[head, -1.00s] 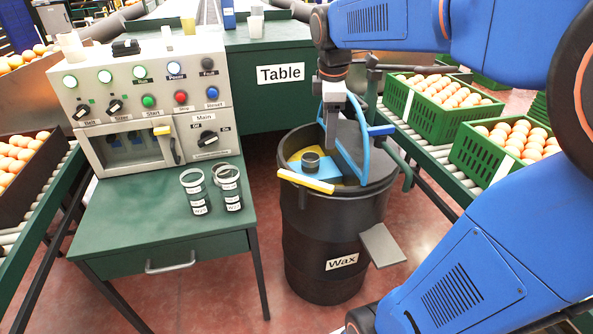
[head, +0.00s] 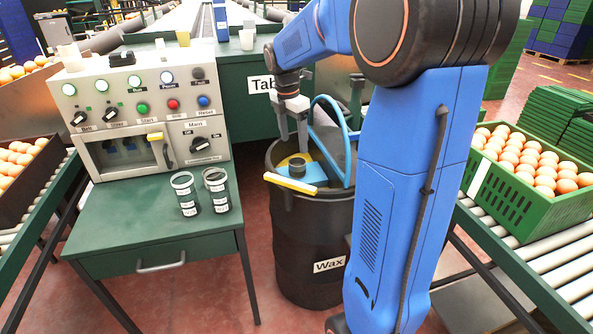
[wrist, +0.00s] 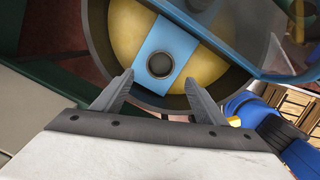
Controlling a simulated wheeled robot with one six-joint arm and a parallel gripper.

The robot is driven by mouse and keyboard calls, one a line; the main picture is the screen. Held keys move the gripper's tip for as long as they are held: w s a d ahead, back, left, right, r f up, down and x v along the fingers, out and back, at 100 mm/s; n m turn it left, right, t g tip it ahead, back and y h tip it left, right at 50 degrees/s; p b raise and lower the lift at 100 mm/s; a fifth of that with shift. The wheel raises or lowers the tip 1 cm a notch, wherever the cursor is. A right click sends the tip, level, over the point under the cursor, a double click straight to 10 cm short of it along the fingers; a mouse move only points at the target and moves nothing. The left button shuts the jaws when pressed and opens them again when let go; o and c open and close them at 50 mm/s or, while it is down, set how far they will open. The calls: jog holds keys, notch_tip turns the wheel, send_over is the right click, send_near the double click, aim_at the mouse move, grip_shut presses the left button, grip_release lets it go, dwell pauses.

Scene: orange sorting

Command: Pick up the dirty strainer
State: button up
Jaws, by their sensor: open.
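A small dark round strainer-like cup (head: 297,166) sits on a blue strip (head: 313,175) across the open top of the black wax barrel (head: 312,235). In the wrist view the dark cup (wrist: 160,64) shows as a ring on the blue strip, with yellow wax on both sides. My gripper (head: 292,140) points down over the barrel, just above the cup. In the wrist view its two fingers (wrist: 160,86) are apart and empty, with the cup ahead between their tips. Two dark cups with white labels (head: 185,192) (head: 216,190) stand on the small green table. Their labels are too small to read.
A blue curved handle (head: 325,140) rises over the barrel beside my gripper. A yellow-white bar (head: 290,183) lies at its front rim. A control panel (head: 145,110) stands at left. A green crate of oranges (head: 520,190) sits on the right conveyor.

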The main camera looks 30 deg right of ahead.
aim_at(297, 168)
jog(key=f, duration=0.3)
jog(key=d+f, duration=0.1)
jog(key=f, duration=0.7)
jog(key=shift+d, duration=0.25)
jog(key=c, duration=1.1)
